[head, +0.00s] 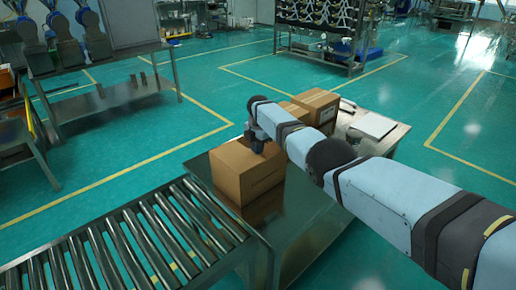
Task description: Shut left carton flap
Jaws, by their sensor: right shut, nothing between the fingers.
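A brown cardboard carton (238,176) stands on the dark metal table (310,222) beside the end of the roller conveyor. My right arm comes in from the right. My right gripper (255,146) is shut and empty and points down at the top of this carton. I cannot tell whether the fingers touch it. The carton's top looks mostly flat from here; the arm and gripper hide its far right part, so the state of the separate flaps is unclear. My left gripper is not in view.
More cartons (316,103) stand farther back on the table, partly behind my arm. A light flat item (373,124) lies at the table's far right. The roller conveyor (150,240) fills the lower left. Open green floor (150,160) lies beyond, with other benches at left.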

